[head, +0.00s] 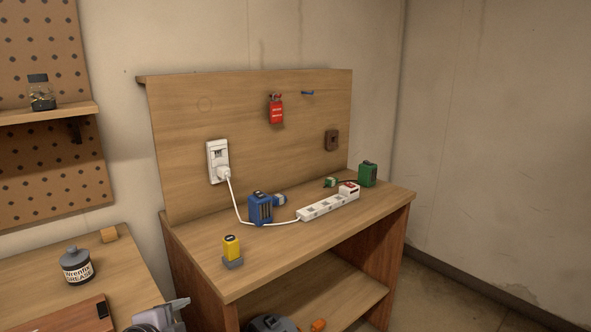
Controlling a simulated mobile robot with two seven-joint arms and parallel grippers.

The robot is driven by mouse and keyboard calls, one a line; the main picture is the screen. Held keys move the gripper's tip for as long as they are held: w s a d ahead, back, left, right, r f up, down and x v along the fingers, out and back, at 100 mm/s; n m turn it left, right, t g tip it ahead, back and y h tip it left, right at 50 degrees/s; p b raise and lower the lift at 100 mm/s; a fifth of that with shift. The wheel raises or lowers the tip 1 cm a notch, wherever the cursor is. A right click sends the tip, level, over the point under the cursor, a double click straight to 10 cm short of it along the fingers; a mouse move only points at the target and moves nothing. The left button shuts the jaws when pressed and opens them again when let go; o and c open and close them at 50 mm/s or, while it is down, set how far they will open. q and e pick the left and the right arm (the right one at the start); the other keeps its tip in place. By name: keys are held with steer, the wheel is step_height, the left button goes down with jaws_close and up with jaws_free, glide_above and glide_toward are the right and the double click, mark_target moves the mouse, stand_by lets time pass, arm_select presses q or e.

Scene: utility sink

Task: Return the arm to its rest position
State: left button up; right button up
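I see neither of my grippers for certain in the head view. A grey metal shape (160,317) is cut off by the bottom edge at the front of the left bench; it looks like a vise. The workbench (340,230) with a wooden back panel (270,150) stands in the middle. A white plug and cord run from the wall socket (214,152) to a white power strip (325,205) on its top. A blue charger-like box (260,208), a green one (367,174) and a yellow block on a grey base (232,252) also stand there.
A grease jar (76,266) stands on the left bench. A dark round object (270,323) and an orange piece (318,325) show low down. The right side is bare wall.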

arm_select(q)
steer(key=s+f+n, duration=0.7)
steer(key=s+f, duration=0.2)
steer(key=s, duration=0.3)
steer(key=s+d+f+n, duration=0.1)
steer(key=s+f+n, duration=0.5)
steer(key=s+f, duration=0.3)
steer(key=s, duration=0.2)
steer(key=shift+s+n+g, duration=0.4)
steer(key=shift+d+f, duration=0.1)
steer(key=c, duration=0.5)
steer(key=shift+s, duration=0.1)
steer(key=shift+c, duration=0.2)
